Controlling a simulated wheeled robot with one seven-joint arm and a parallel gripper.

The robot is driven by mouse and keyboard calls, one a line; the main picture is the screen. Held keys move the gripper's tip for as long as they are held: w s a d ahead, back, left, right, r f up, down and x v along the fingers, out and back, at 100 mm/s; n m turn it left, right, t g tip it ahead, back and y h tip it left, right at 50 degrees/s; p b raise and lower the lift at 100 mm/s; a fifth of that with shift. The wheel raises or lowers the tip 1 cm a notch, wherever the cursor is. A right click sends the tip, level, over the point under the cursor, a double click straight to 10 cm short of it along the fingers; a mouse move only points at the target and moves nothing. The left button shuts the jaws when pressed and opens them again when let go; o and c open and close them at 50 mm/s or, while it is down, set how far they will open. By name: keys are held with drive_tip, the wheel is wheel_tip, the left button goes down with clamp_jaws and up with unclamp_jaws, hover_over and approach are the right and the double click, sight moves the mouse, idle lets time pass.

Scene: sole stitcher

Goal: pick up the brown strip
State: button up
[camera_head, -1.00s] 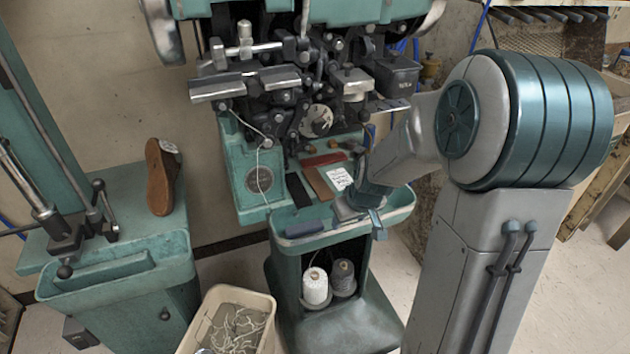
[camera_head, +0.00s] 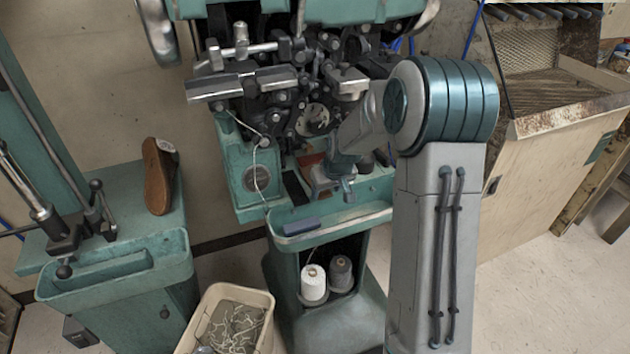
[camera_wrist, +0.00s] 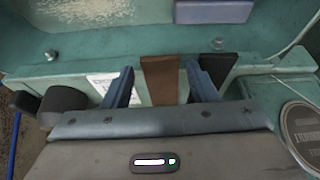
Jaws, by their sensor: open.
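The brown strip (camera_wrist: 160,76) lies on the green machine ledge in the wrist view, between my two fingers. My gripper (camera_wrist: 163,85) is open, with one blue finger on each side of the strip and a visible gap on both sides. The near end of the strip is hidden behind the gripper body. In the head view my gripper (camera_head: 333,190) is low over the machine's ledge and hides most or all of the strip.
A dark strip (camera_head: 296,188) lies left of my gripper in the head view. A blue-grey block (camera_head: 302,227) sits in the front tray. A white printed card (camera_wrist: 102,84) lies beside my left finger in the wrist view. Machine parts (camera_head: 270,90) crowd above the ledge.

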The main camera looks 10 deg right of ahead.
drive_tip(key=shift+w+a, duration=0.2)
drive_tip(key=shift+w, duration=0.5)
drive_tip(key=shift+f, duration=0.55)
drive_tip(key=c, duration=0.7)
drive_tip(key=shift+c, duration=0.2)
